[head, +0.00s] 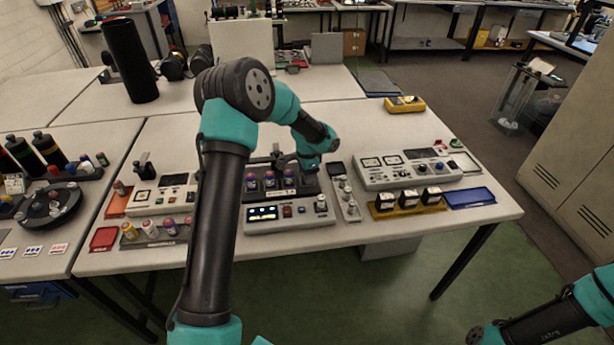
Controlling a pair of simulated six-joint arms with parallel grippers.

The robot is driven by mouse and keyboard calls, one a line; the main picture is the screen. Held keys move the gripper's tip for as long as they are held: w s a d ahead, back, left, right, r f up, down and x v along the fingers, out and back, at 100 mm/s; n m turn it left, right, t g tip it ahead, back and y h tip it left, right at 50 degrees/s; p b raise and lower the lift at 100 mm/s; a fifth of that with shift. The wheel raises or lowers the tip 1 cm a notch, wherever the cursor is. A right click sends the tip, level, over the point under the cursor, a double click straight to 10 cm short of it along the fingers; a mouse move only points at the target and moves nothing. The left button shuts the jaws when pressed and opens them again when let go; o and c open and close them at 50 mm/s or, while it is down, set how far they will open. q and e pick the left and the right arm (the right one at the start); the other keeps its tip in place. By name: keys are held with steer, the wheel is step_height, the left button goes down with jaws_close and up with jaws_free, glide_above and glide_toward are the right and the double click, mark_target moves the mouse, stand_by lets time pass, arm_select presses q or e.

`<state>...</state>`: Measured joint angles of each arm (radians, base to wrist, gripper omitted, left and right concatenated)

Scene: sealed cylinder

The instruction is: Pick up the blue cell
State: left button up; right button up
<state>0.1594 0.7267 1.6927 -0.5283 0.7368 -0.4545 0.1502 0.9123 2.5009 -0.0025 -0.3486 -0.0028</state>
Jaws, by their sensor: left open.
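Three small cylinders with dark blue-purple and reddish bands stand in a row in a dark holder (256,196) on the middle of the table. I cannot tell for sure which small cylinder is the blue cell; the rightmost one in this row (289,177) looks bluish. My left gripper (309,172) is open and points down just right of and behind that row. Its fingers are small and partly dark against the holder, and I see nothing between them. My right arm shows at the lower right corner, but its gripper is not in view.
A light console (290,225) with a lit display lies in front of the holder. A narrow tray (352,214) of small parts is to its right, near a larger grey console (440,180) and a blue tray (470,198). A rack of coloured cylinders (150,243) is at left.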

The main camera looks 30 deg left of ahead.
arm_select(q)
steer(key=shift+c, duration=0.2)
steer(key=c, duration=0.7)
steer(key=shift+r, duration=0.1)
steer(key=shift+r, duration=1.9)
steer(key=s+d, duration=0.2)
steer(key=s, duration=0.2)
steer(key=s+d, duration=0.3)
steer(key=s, duration=0.2)
steer(key=s+d+r, duration=0.1)
steer(key=s+d, duration=0.2)
steer(key=s, duration=0.1)
steer(key=shift+s+d, duration=0.2)
steer(key=shift+s, duration=0.15)
